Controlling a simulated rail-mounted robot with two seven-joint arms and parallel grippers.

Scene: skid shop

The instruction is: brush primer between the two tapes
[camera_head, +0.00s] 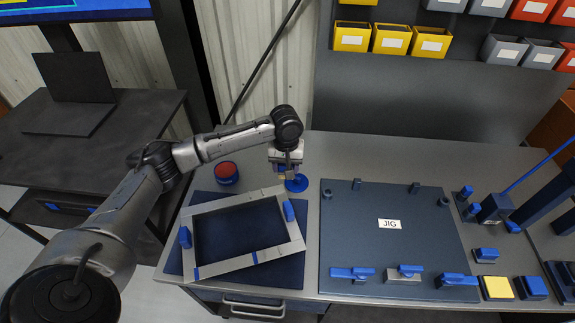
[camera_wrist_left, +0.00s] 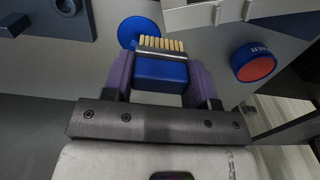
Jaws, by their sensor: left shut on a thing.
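My left gripper (camera_head: 287,168) is shut on a blue brush (camera_wrist_left: 160,70), its pale bristles (camera_wrist_left: 160,44) pointing away from the palm. It is over the bench just beyond the far right corner of a light metal frame (camera_head: 226,264), apart from the frame. Two thin blue tapes cross the frame's near bar, the left tape (camera_head: 197,273) and the right tape (camera_head: 255,257); the bar between them looks bare grey. The primer pot (camera_head: 227,172), blue with a red top, stands left of the gripper; it also shows in the left wrist view (camera_wrist_left: 253,62). My right gripper is not in view.
The frame lies on a dark mat (camera_head: 287,268) with blue blocks at its left (camera_head: 185,237) and right (camera_head: 289,211) sides. A blue round base (camera_head: 297,183) is by the gripper. A JIG plate (camera_head: 390,255) with blue clamps fills the bench to the right.

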